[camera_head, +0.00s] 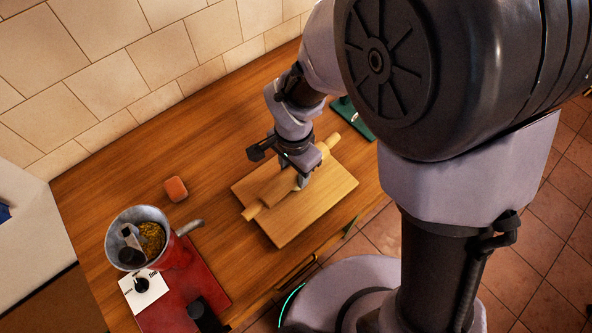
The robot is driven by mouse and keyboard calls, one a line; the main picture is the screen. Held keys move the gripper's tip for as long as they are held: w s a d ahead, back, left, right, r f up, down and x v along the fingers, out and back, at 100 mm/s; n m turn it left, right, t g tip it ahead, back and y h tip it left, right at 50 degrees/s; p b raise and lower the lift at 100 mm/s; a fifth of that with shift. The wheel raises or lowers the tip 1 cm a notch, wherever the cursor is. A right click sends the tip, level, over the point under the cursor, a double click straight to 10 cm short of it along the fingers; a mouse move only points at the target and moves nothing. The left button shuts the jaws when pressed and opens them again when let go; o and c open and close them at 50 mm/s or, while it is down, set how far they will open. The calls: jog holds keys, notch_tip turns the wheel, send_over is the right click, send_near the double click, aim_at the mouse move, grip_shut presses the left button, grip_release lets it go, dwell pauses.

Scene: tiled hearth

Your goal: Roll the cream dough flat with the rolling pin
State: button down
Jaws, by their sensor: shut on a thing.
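The wooden rolling pin (275,191) lies diagonally across the pale wooden board (290,231) on the counter. One handle points to the lower left and the other to the upper right. My gripper (301,181) is over the middle of the pin and shut on it; the fingertips are small and partly hidden by my wrist. I cannot make out the cream dough; the pin and my gripper cover part of the board.
An orange-brown block (176,189) lies left of the board. A metal pot (116,226) with yellowish contents stands by a red mat (206,280), near a white card (136,298) and a dark object (201,311). A green object (353,118) lies behind the board. The tiled wall bounds the back.

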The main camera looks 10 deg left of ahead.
jog(key=shift+s+d+r, duration=0.1)
jog(key=shift+s+d, duration=0.1)
jog(key=shift+d, duration=0.1)
notch_tip(320, 180, up, 7)
jog(key=p, duration=0.5)
jog(key=shift+r, duration=0.1)
dwell(0.4)
jog(key=f+b, duration=0.6)
jog(key=shift+w+a+f, duration=0.1)
jog(key=shift+a+f, duration=0.15)
jog(key=shift+f+b, duration=0.45)
jog(key=shift+f, duration=0.05)
dwell(0.4)
jog(key=shift+r, duration=0.1)
